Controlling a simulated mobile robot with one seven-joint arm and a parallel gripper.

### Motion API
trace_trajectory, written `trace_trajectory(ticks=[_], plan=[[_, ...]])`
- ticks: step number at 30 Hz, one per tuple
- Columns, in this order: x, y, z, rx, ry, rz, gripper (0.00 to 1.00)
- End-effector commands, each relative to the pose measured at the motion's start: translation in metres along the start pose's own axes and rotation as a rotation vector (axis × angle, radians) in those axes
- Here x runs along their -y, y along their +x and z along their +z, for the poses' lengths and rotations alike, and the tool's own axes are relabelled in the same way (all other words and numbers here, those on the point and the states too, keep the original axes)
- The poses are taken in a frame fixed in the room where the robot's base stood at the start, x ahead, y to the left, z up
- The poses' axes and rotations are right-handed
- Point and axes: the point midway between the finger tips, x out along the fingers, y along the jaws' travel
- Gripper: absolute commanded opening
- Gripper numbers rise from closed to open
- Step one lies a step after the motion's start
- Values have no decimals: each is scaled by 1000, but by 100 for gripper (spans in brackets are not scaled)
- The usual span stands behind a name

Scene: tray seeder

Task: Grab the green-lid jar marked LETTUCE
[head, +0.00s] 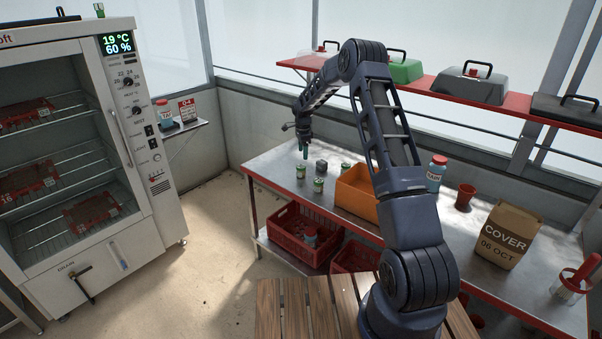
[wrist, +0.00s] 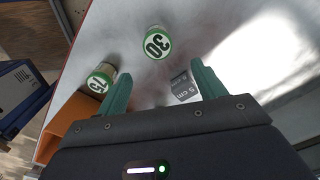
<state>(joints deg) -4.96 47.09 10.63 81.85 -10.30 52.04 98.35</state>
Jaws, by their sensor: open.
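Several small jars with green lids stand on the metal bench; in the head view one is at the left (head: 300,172), one nearer the front (head: 318,185) and one by the orange bin (head: 346,168). No LETTUCE marking is readable. My gripper (head: 305,151) is above the bench near the jars, fingers pointing down. In the wrist view my gripper (wrist: 160,70) has its green fingers apart with nothing held; the 30 lid lies beyond the fingertips.
A grey block marked 5 cm (wrist: 183,88) stands by the right finger; the head view also shows this block (head: 321,165). An orange bin (head: 357,197) stands beside the jars. A red shelf (head: 425,88) runs above the bench (head: 272,165). Further right stands a COVER bag (head: 507,235).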

Motion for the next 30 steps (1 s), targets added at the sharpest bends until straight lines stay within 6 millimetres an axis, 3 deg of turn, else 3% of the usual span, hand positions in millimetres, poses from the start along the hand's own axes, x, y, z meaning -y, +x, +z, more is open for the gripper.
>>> trace_trajectory(ticks=[5,13,22,30], plan=[[1,8,7,8,-4,1,69],[0,46,7,7,-4,3,69],[0,66,7,6,-2,1,69],[-2,102,9,7,-4,2,69]])
